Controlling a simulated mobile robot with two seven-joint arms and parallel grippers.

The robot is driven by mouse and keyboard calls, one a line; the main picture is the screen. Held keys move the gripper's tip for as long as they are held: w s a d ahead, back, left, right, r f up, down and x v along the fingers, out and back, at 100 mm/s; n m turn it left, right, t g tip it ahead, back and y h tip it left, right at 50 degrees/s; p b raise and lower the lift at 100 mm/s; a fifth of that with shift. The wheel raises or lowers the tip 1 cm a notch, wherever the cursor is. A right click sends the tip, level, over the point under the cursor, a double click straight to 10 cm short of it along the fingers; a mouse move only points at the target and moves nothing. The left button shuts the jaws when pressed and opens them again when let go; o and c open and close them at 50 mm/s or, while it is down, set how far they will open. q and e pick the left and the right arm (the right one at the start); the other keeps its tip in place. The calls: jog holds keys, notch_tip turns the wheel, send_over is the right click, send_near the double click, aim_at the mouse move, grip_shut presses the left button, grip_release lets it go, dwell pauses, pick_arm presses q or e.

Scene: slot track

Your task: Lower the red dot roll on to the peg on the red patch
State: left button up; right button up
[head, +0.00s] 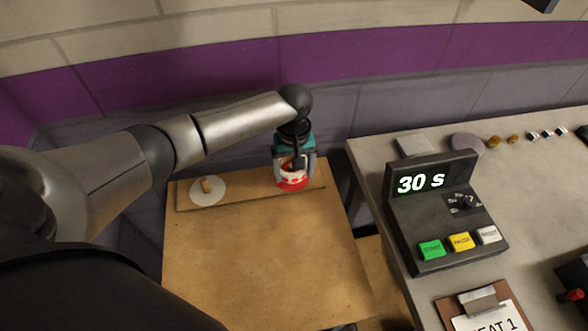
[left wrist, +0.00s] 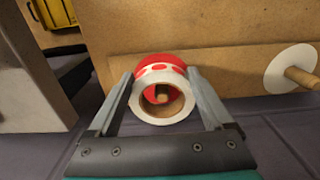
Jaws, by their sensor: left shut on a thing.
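My left gripper (head: 293,167) is shut on the red dot roll (head: 291,176), a white roll with red dots, at the right end of the wooden board. In the left wrist view the roll (left wrist: 144,103) sits between the two fingers, its open hole facing the camera. The tip of a wooden peg (left wrist: 162,97) shows inside the hole, so the roll is lined up with it. The red patch (left wrist: 158,60) shows just beyond the roll, mostly hidden by it. I cannot tell whether the roll touches the patch. My right gripper is not in view.
A white patch (head: 197,196) with a bare wooden peg (head: 207,185) is at the board's left end. The wooden table (head: 260,260) in front is clear. A grey counter on the right holds a timer box (head: 445,215) reading 30 s and a clipboard (head: 484,312).

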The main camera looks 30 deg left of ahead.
pick_arm(q)
jog(key=shift+f, duration=0.2)
jog(key=shift+f, duration=0.65)
jog(key=shift+f, duration=0.2)
jog(key=shift+f, duration=0.25)
jog(key=o, duration=1.2)
jog(key=shift+c, duration=0.2)
